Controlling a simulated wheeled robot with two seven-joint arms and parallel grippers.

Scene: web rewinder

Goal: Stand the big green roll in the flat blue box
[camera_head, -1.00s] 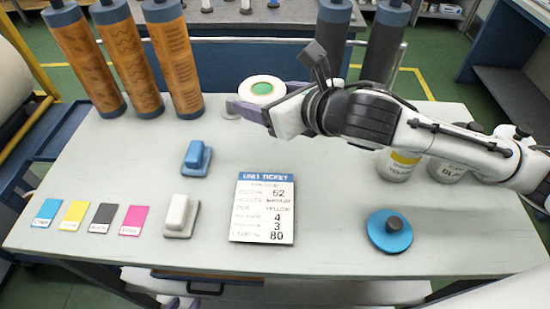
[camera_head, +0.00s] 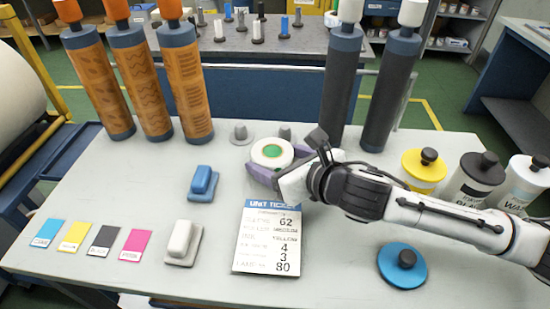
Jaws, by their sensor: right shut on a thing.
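A white roll with a green core (camera_head: 271,153) is in my right gripper (camera_head: 268,165), whose purple fingers are closed around its sides. The roll is upright with its flat top showing, just behind the unit ticket. I cannot tell whether its underside touches the table. I cannot make out a flat blue box in this view. My left gripper is not in view.
The ticket (camera_head: 267,255), blue block (camera_head: 203,183) and white block (camera_head: 183,243) lie nearby. Tall orange (camera_head: 187,80) and dark rollers (camera_head: 392,90) line the back.

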